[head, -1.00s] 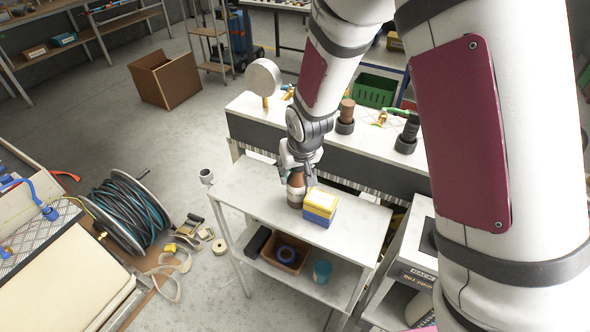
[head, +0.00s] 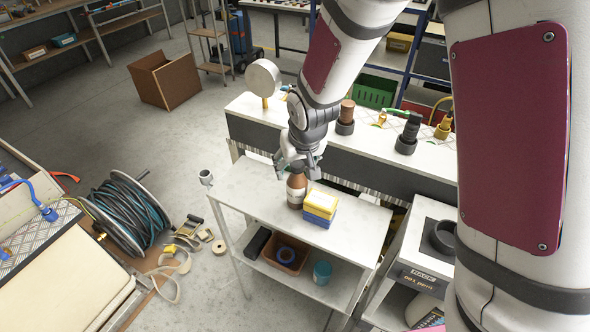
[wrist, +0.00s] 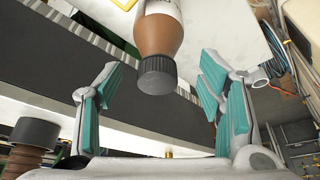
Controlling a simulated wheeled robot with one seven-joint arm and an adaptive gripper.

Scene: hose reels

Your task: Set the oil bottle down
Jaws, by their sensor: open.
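The oil bottle (head: 296,190) is brown with a pale label and a dark cap. It stands upright on the top shelf of a white cart (head: 243,190), just left of a yellow and blue box (head: 320,206). In the wrist view the bottle (wrist: 163,38) shows cap toward the camera. My gripper (head: 297,171) is above and just behind the bottle. In the wrist view my gripper (wrist: 158,95) is open, its teal-padded fingers spread wide on either side, apart from the cap.
A long white bench (head: 380,142) with dark fittings stands behind the cart. The lower shelf holds a brown bin (head: 286,257) and a teal cup (head: 322,272). The cart top is clear left and right of the bottle and box.

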